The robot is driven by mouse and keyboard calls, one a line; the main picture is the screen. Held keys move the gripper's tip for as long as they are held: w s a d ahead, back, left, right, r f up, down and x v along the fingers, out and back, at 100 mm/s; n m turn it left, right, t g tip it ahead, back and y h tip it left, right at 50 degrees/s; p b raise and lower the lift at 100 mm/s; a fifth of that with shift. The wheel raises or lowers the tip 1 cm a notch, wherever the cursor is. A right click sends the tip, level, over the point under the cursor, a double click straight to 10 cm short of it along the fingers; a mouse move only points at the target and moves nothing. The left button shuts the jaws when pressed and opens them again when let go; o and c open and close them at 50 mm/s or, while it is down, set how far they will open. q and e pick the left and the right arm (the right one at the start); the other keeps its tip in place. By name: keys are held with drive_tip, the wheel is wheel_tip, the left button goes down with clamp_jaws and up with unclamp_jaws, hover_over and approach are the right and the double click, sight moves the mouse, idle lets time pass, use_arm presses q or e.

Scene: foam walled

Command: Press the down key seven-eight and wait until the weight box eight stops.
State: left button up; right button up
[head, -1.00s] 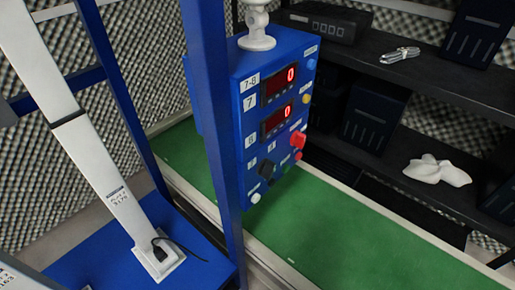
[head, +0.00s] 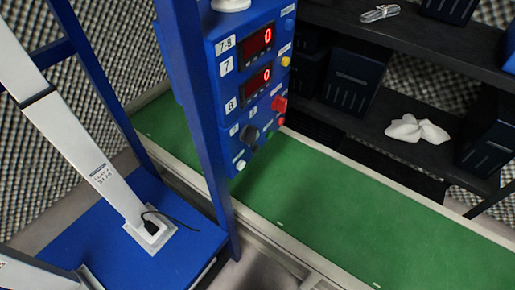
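A blue control box (head: 222,98) hangs in the upper middle of the head view, labelled 7-8, 7 and 8. Its upper red display (head: 258,41) and lower red display (head: 257,81) both read 0. Small buttons, a red knob (head: 279,103) and a dark switch (head: 250,134) sit on its face. A white button (head: 240,164) is at its lower edge. Which one is the down key is too small to read. The weight box eight cannot be made out. Neither of my grippers is in view.
A blue frame post (head: 193,100) stands in front of the control box's left side. A green belt-like surface (head: 350,215) runs below it. Dark shelves (head: 365,125) at the back hold dark bins and a crumpled white cloth (head: 416,129). A blue platform (head: 165,245) with a white beam is at the left.

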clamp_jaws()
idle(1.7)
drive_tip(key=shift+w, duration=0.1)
